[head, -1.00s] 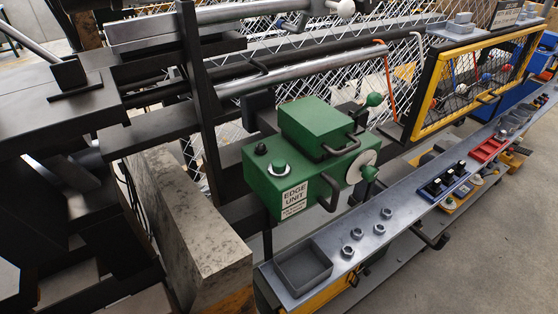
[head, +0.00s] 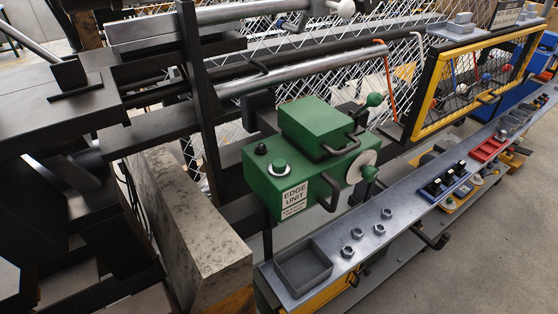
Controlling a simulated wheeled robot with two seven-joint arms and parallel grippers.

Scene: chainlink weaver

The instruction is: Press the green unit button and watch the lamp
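The green edge unit (head: 305,165) is a box mounted on the machine frame in the middle of the head view. The green unit button (head: 279,167) sits in a pale ring on its sloped top, at the left. A small black knob or lamp (head: 261,149) stands just behind the button; I cannot tell whether it is the lamp, and it shows no light. A white label reading "EDGE UNIT" (head: 294,199) is on the front. Neither of my grippers shows in the head view, and nothing touches the button.
A grey shelf (head: 405,213) with a grey tray (head: 303,266) and several hex nuts (head: 357,234) runs along the front. A concrete block (head: 195,230) stands left of the unit. Green-knobbed handles (head: 374,99) stick out at its right. A yellow-framed mesh guard (head: 470,85) stands further right.

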